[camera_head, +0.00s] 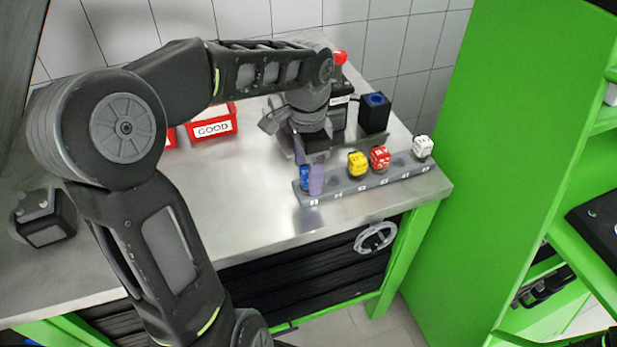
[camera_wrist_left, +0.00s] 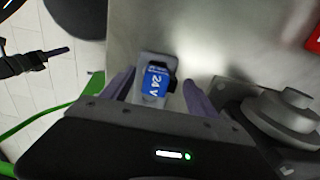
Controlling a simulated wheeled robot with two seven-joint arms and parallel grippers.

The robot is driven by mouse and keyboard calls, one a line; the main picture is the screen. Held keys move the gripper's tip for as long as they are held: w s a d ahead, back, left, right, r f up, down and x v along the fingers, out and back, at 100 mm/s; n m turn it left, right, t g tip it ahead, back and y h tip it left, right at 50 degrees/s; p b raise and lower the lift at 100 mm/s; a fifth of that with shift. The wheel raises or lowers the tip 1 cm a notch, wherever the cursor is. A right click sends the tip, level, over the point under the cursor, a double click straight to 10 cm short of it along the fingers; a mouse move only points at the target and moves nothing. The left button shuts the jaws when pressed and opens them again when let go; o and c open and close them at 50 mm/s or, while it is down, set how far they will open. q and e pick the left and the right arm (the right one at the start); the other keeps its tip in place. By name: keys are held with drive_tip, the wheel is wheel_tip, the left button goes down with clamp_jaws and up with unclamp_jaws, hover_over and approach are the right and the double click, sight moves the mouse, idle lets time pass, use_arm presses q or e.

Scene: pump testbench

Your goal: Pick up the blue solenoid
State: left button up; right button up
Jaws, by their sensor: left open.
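The blue solenoid (camera_head: 305,178) stands at the left end of the grey numbered rack (camera_head: 340,192), partly hidden by a finger in the head view. In the left wrist view the blue solenoid (camera_wrist_left: 156,82) shows its "24 V" label. My left gripper (camera_head: 314,180) points down over that end of the rack. Its jaws are open, with one finger on each side of the solenoid in the wrist view and gaps between. I cannot tell whether either finger touches it.
A yellow solenoid (camera_head: 357,164), a red one (camera_head: 380,157) and a white one (camera_head: 423,146) stand further right on the rack. Behind are a black box with a blue top (camera_head: 375,112) and a red bin marked GOOD (camera_head: 212,128). The table front left of the rack is clear.

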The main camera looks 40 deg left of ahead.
use_arm(q)
drive_tip(key=shift+c, duration=0.4)
drive_tip(key=c, duration=1.1)
drive_tip(key=shift+r, duration=0.15)
drive_tip(key=shift+c, duration=0.2)
wheel_tip(320, 180, up, 7)
drive_tip(key=shift+w+f, duration=0.1)
drive_tip(key=shift+f, duration=0.1)
wheel_tip(320, 180, up, 3)
drive_tip(key=shift+r+p, duration=0.15)
drive_tip(key=shift+p, duration=0.8)
